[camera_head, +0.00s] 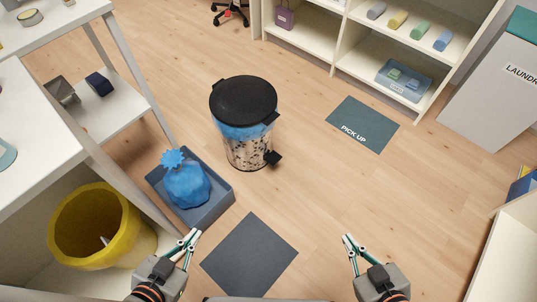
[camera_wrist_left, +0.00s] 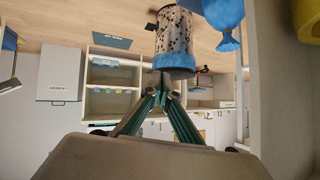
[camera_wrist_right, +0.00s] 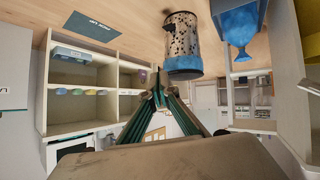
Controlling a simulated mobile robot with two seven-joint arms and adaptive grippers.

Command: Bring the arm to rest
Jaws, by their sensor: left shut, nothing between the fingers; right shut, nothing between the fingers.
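My left gripper (camera_head: 190,240) is at the lower left of the head view, near the front corner of the blue-grey tray, and its fingers are shut and empty. It also shows in the left wrist view (camera_wrist_left: 160,82). My right gripper (camera_head: 348,238) is at the lower right of the head view over bare wooden floor, also shut and empty. It shows in the right wrist view (camera_wrist_right: 158,80) too. Both grippers are apart from each other, and I see neither holding anything.
A lidded bin (camera_head: 246,147) stands on the floor ahead. A tray (camera_head: 222,202) holds a blue tied bag (camera_head: 187,186). A yellow bucket (camera_head: 75,240) stands on the left unit's lower shelf. A dark mat (camera_head: 250,254) lies between the grippers.

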